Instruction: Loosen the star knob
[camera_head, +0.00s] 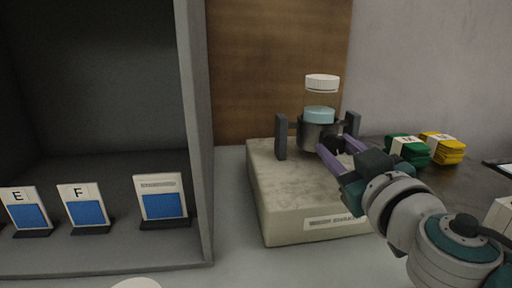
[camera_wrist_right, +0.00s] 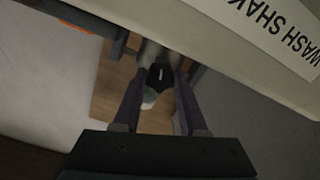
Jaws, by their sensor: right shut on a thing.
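The black star knob (camera_wrist_right: 160,77) sits between the fingertips of my right gripper (camera_wrist_right: 161,84) in the right wrist view. In the head view the right gripper (camera_head: 332,151) reaches in from the right, its purple fingers closed around the knob at the front of the dark round holder (camera_head: 311,137). The fingers and hand hide much of the knob there. A clear jar (camera_head: 321,98) with a white lid and pale blue contents stands upright in the holder. My left gripper is not in view.
The holder and two dark uprights stand on a beige wash shaker (camera_head: 275,190) with a label on its front. A grey cabinet (camera_head: 196,120) with blue cards (camera_head: 86,212) is left. Green (camera_head: 408,152) and yellow (camera_head: 443,148) folded stacks lie right.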

